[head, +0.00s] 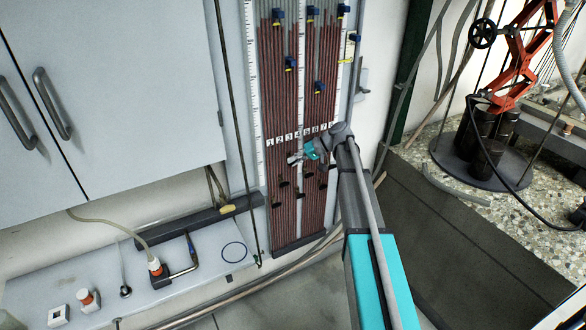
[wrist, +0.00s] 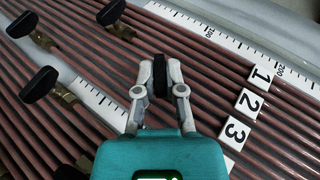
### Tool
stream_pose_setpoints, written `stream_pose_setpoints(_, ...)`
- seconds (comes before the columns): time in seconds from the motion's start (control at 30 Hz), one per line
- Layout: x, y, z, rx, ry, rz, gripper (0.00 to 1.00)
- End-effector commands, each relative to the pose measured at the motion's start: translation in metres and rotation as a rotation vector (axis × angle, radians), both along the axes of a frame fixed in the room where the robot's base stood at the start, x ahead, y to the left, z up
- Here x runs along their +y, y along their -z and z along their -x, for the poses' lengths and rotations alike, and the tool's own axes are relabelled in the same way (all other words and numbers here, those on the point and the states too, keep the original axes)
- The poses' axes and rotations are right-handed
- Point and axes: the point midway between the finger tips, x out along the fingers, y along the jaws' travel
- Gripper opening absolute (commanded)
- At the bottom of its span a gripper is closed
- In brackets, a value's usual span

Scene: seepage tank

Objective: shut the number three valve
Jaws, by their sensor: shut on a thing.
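My gripper (wrist: 160,78) is shut on a black valve handle (wrist: 159,74) in the wrist view, one finger on each side of it. The handle stands upright in the picture, over the brown tubes (head: 290,80). Number tags 1 (wrist: 262,76), 2 (wrist: 249,103) and 3 (wrist: 234,134) lie to its right. The held handle is around the tubes of tags 2 and 3; I cannot tell which tube it is on. In the head view my gripper (head: 293,160) is at the panel, just below the number row (head: 300,134), and hides the held handle.
Other black valve handles (wrist: 111,12) stand close by, with another one (wrist: 40,85) to the left. White scales (wrist: 105,104) run along the tubes. Blue clips (head: 278,14) sit higher on the panel. A cabinet (head: 110,90) is left; a red jack stand (head: 520,60) is right.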

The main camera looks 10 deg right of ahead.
Motion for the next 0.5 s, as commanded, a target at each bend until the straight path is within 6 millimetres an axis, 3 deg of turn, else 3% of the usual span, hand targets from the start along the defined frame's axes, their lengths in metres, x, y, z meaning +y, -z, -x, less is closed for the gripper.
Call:
stream_pose_setpoints(0.03, -0.0007, 0.0071, 0.0001, 0.013, -0.002, -0.031, 0.00)
stream_pose_setpoints(0.5, 0.0001, 0.0028, 0.0011, 0.073, -0.003, -0.208, 0.00)
